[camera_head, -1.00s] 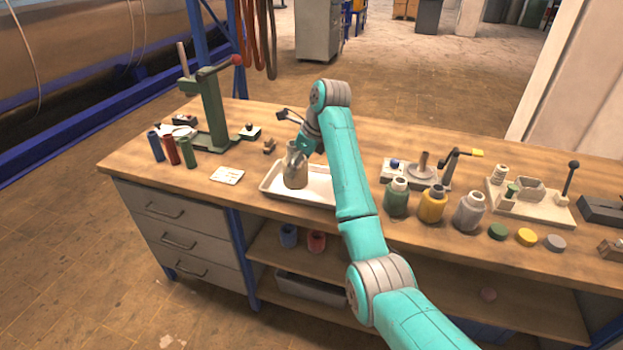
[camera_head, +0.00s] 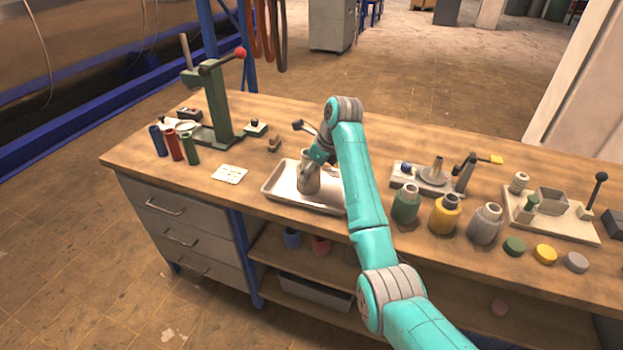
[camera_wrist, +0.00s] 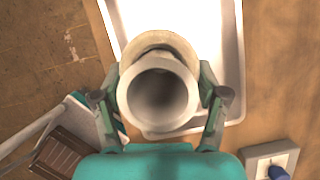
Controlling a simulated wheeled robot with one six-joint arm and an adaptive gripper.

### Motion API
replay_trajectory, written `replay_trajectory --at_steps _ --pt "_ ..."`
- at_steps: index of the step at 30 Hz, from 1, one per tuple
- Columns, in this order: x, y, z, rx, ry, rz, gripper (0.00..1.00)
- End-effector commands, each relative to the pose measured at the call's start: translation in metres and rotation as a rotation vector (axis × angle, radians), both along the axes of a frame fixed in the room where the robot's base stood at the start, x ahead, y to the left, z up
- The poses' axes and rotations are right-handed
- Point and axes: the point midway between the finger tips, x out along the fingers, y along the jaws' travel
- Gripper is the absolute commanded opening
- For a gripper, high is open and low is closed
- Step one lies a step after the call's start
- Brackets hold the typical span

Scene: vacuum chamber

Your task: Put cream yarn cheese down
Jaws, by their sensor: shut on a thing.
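The cream yarn cheese (camera_head: 308,184) is a pale, bottle-shaped body with a round open neck. It stands upright within the outline of the white tray (camera_head: 278,194); I cannot tell whether its base touches the tray floor. My gripper (camera_head: 314,160) is shut on it from above. In the wrist view, the cheese (camera_wrist: 158,42) shows its hollow mouth toward the camera, and the fingers of my gripper (camera_wrist: 160,88) press on both sides of it. The tray (camera_wrist: 238,60) lies beneath it. My arm hides the tray's right end in the head view.
A white card (camera_head: 229,174), blue, red and green cylinders (camera_head: 174,146) and a green press (camera_head: 212,105) are left of the tray. Green, yellow and grey bottles (camera_head: 445,214) stand to the right, with caps (camera_head: 545,254) beyond. A winding device (camera_head: 432,174) stands behind the bottles.

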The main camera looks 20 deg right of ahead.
Motion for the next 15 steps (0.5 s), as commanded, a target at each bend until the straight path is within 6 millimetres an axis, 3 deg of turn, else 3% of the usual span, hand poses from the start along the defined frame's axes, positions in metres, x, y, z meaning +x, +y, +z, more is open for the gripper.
replay_trajectory --at_steps 6,15 --pt "0.0 0.0 -0.027 0.0 0.0 -0.001 0.25" --pt "0.0 0.0 -0.028 0.0 0.0 -0.001 0.25"
